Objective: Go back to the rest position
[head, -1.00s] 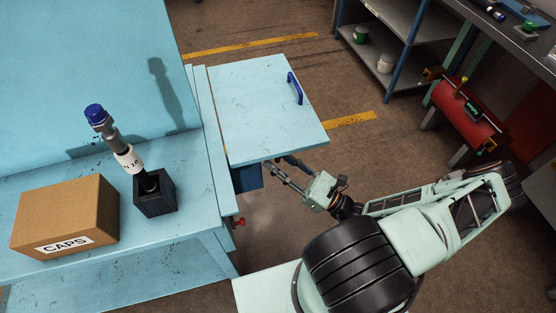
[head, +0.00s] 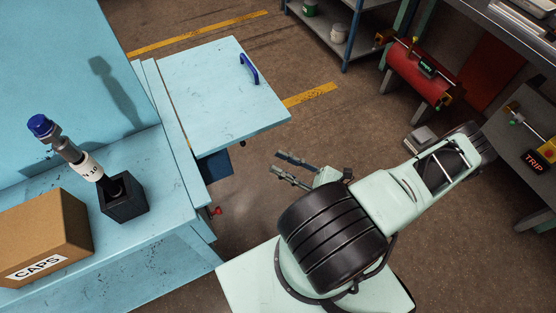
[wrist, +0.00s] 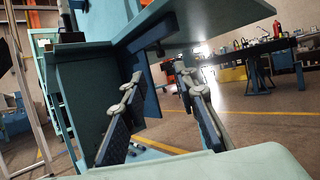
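My gripper (head: 277,162) hangs in the open floor space right of the blue bench, below and apart from the light-blue panel. In the wrist view its two fingers (wrist: 158,80) are spread apart with nothing between them. My arm is folded close to my base in the head view. A hose piece with a blue cap (head: 40,125) and a white label stands tilted in a black square holder (head: 123,205) on the bench.
A light-blue panel (head: 220,95) with a blue handle (head: 249,68) juts from the bench beside my gripper. A CAPS box (head: 45,235) sits on the bench. A red cylinder (head: 418,72) and a TRIP box (head: 541,155) are at right. Floor between is mostly clear.

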